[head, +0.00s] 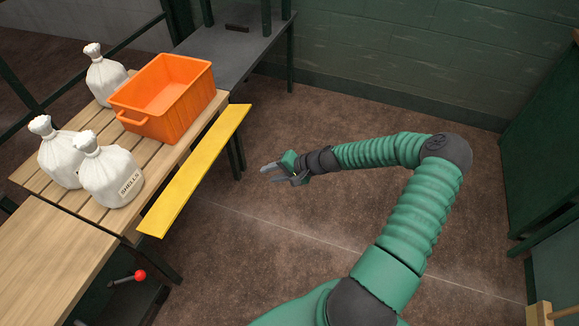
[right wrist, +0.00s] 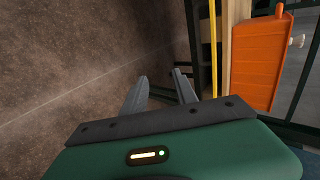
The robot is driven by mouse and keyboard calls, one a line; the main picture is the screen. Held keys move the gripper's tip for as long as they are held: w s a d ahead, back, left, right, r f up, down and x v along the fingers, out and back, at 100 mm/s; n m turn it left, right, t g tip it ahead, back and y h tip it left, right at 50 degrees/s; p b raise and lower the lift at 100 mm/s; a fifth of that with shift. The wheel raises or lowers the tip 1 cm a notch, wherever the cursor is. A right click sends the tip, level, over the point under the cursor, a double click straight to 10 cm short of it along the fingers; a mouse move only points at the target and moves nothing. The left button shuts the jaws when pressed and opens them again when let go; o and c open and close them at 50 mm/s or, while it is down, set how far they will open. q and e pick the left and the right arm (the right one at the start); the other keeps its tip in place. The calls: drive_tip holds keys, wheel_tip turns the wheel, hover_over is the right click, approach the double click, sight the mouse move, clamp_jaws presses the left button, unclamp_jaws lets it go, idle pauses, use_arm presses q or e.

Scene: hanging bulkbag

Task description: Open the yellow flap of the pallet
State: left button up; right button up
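The yellow flap (head: 195,172) is a long flat board along the right edge of the slatted wooden pallet (head: 62,193). In the right wrist view the yellow flap (right wrist: 213,45) shows as a thin strip beside the pale wood. My right gripper (head: 266,174) is to the right of the flap, with clear space between them. Its two grey fingers are apart and nothing is between them; they also show in the right wrist view (right wrist: 162,88). My left gripper is not in view.
An orange crate (head: 165,97) and several tied white sacks (head: 108,178) stand on the pallet. A plain wooden tabletop (head: 50,262) adjoins it, with a red-knobbed lever (head: 139,275) below. A dark table (head: 237,52) stands behind. The brown floor around my right gripper is clear.

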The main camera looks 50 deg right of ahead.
drive_tip(key=p+v, duration=0.3)
drive_tip(key=v, duration=1)
drive_tip(key=shift+s+r, duration=0.2)
drive_tip(key=shift+d, duration=0.1)
